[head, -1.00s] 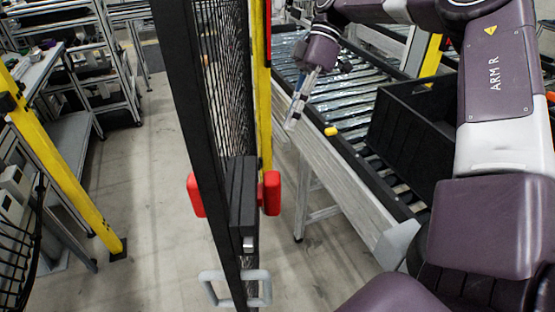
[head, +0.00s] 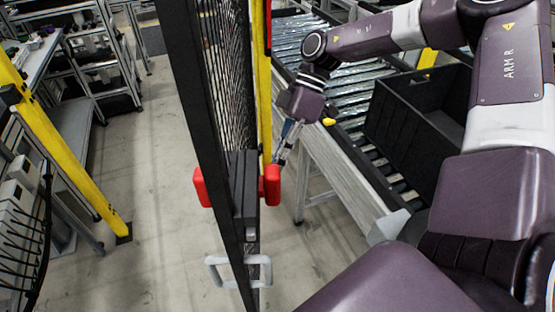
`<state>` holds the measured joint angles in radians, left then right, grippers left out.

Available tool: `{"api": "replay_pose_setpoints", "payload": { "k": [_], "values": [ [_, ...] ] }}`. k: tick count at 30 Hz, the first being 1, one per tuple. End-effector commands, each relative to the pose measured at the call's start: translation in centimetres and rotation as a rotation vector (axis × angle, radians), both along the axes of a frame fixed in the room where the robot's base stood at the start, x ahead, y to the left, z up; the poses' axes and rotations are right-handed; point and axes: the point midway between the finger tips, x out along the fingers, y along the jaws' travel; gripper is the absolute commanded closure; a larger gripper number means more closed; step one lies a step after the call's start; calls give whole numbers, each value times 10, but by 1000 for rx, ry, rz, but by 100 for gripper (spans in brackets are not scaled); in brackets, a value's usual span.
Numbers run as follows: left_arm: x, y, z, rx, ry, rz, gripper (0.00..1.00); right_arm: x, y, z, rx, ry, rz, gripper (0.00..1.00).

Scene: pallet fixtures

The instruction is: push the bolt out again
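A mesh gate (head: 222,90) with a black frame stands nearly edge-on in the middle. The bolt unit (head: 241,190) is a black block on the gate's edge. One red handle (head: 201,187) is on its left side and another red handle (head: 271,185) on its right. I cannot tell how far the bolt itself is out. My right gripper (head: 279,158) points down just above the right red handle, close to the yellow post. Its fingers are small and seen from the side, so their opening and any contact are unclear. My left gripper is not in view.
A roller conveyor (head: 345,105) with a black crate (head: 418,115) lies on the right. A yellow knob (head: 328,122) sits on the conveyor's near edge. A grey pull handle (head: 238,272) is low on the gate. The floor left of the gate is clear up to a yellow post (head: 60,145).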

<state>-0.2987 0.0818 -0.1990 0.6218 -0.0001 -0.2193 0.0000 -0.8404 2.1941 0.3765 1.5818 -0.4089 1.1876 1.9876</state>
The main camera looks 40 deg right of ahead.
Motion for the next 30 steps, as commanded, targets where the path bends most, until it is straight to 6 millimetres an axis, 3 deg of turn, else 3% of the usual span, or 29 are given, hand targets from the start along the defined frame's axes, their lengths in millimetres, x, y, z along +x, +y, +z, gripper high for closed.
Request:
{"api": "replay_pose_setpoints", "payload": {
  "k": [10,21,30],
  "values": [
    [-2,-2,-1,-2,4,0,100,-3,2,0,0,1,2,100],
    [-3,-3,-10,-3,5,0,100,-41,27,-1,2,4,3,100],
    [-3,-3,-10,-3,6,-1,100,-46,30,-1,2,7,2,100]
  ]
}}
